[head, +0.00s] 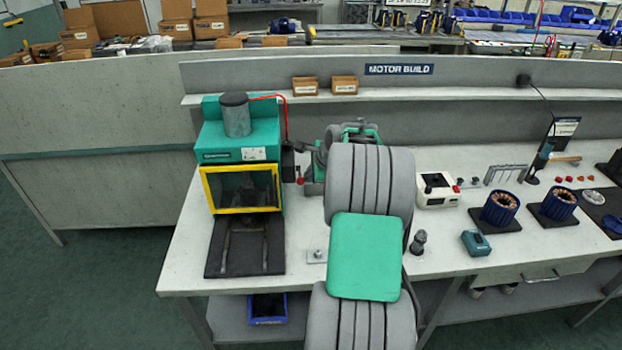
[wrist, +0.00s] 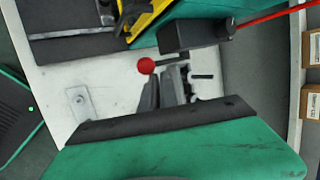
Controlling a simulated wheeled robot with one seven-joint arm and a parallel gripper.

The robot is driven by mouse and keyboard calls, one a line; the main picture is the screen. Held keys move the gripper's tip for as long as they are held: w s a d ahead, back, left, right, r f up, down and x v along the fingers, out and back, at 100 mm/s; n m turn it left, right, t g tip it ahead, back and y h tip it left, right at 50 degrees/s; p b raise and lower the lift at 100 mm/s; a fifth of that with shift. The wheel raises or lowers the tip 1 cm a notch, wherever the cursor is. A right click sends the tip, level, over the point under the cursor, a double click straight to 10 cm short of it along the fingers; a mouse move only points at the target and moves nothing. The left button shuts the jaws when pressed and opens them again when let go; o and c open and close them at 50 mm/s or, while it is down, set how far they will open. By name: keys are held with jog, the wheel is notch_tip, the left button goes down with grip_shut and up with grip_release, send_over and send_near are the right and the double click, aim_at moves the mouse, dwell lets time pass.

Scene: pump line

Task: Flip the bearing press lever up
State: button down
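The bearing press stands at the left end of the bench in the head view, with a green housing (head: 240,140), a grey cylinder on top and a yellow-framed window. Its lever has a red knob (head: 299,181) at the right side, low beside a black box (head: 286,160). The wrist view shows the red knob (wrist: 146,66) on a short dark bar (wrist: 171,59) beside the black box (wrist: 195,36). My gripper (wrist: 165,75) has its grey fingers close to the knob and bar, with no clear grip on either. The finger gap is too small to judge.
A small metal bracket (head: 317,256) lies on the bench right of the press's dark base plate (head: 222,262). A red cable (head: 266,96) runs from the press top to the black box. A white meter (head: 437,190) and motor stators stand to the right.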

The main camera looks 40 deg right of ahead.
jog(key=shift+w+r, duration=0.15)
jog(key=shift+r, duration=0.05)
jog(key=shift+d+r+p, duration=0.1)
jog(key=shift+r+p, duration=0.55)
jog(key=shift+r, duration=0.05)
